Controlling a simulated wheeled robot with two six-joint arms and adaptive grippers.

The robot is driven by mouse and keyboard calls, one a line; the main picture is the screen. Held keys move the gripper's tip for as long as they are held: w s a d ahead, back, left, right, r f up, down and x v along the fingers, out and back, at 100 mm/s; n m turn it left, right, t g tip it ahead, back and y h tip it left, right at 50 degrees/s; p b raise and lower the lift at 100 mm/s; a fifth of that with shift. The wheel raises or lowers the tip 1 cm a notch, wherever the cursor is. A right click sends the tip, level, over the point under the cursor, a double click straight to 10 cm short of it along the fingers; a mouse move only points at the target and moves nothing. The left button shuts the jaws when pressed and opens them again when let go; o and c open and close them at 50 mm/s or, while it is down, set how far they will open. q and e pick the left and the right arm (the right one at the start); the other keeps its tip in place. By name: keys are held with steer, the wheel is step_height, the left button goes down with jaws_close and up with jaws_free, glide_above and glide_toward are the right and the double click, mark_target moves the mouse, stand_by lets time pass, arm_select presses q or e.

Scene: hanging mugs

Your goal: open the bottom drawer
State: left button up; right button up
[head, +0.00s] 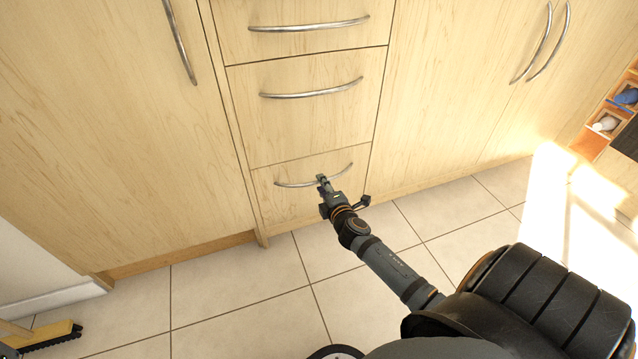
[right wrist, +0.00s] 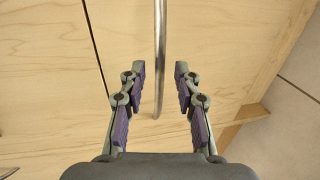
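The bottom drawer (head: 290,201) is the lowest of the light wood drawers and looks shut. Its curved metal handle (head: 295,184) runs across its upper part. My right gripper (head: 322,180) is at the right half of this handle. In the right wrist view, the handle (right wrist: 160,60) runs between the two open fingers of my right gripper (right wrist: 160,85), with a gap on each side. I cannot tell how deep the handle is between the fingers. My left gripper is not in view.
The middle drawer (head: 300,120) above has its own handle (head: 312,91). Cupboard doors flank the drawers. A yellow brush (head: 55,336) lies at the lower left. Orange shelves (head: 603,125) stand at the far right.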

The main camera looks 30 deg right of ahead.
steer(key=x, duration=0.3)
steer(key=shift+w, duration=0.1)
jaws_close()
stand_by(0.4)
